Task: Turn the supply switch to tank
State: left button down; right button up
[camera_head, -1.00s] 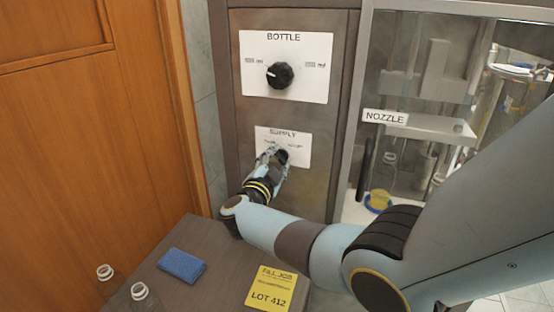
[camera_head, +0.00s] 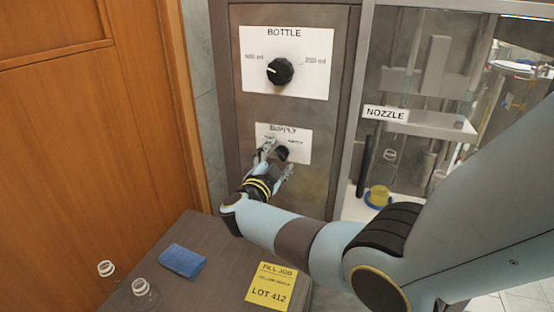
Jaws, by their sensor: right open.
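The supply switch (camera_head: 282,153) is a dark round knob on a white plate marked SUPPLY (camera_head: 301,134), low on the grey cabinet front. My right gripper (camera_head: 276,157) is at the knob with its fingers spread, one to the left and one to the lower right. It is open; I cannot tell whether a finger touches the knob. The small position labels on the plate are partly hidden and too blurred to read, and so is the knob's pointer. My left gripper is not in view.
Above is the BOTTLE knob (camera_head: 280,71) on its own plate. To the right is a glazed bay with a NOZZLE label (camera_head: 386,114). Below, a table (camera_head: 218,258) holds a blue cloth (camera_head: 182,261), a yellow job card (camera_head: 270,286) and clear bottles (camera_head: 143,289). A wooden door is left.

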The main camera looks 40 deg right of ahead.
jog(key=v, duration=1.1)
jog(key=shift+s+a, duration=0.2)
jog(key=shift+a, duration=0.15)
